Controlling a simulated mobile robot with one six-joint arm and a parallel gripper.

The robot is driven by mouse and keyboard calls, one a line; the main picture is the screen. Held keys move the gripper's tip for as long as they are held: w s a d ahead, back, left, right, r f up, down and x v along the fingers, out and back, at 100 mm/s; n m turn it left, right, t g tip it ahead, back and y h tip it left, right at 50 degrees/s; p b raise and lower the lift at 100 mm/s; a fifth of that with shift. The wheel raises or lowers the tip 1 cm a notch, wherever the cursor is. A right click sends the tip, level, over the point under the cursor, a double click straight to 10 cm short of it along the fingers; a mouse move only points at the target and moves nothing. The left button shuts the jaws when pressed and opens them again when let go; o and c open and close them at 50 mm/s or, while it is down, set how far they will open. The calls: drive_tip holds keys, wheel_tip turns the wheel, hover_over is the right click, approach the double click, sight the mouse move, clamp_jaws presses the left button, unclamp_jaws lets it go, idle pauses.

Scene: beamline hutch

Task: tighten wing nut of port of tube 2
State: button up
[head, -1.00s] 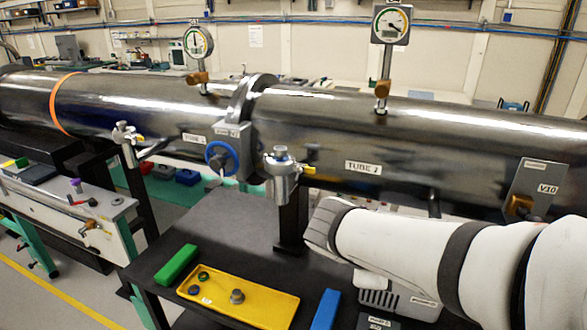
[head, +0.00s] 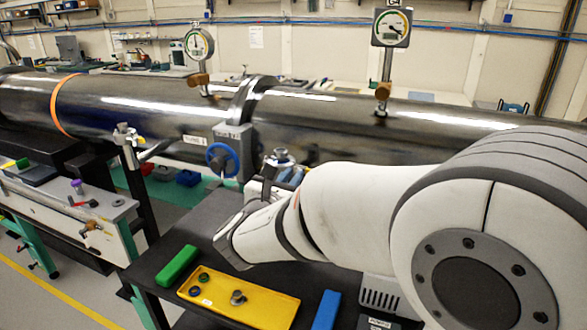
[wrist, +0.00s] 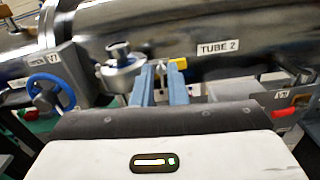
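Tube 2 (wrist: 217,50) carries a port (wrist: 120,72) on its side, a metal fitting with a round cap. The port's top also shows in the head view (head: 279,157); my arm hides its lower part. A small metal piece (wrist: 159,72), which looks like the clamp's wing nut, sits right of the port beside a yellow part (wrist: 178,64). My gripper (wrist: 162,76) has two blue-grey fingers, open, with their tips near and either side of this piece. I cannot tell whether they touch it.
A blue handwheel valve (head: 221,158) is left of the port. Below are a yellow tray (head: 262,305) with small parts, a green block (head: 177,265) and a blue block (head: 326,310) on the dark table (head: 208,222). Gauges (head: 391,28) stand above the tube.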

drive_tip(key=shift+x, duration=1.1)
clamp_jaws()
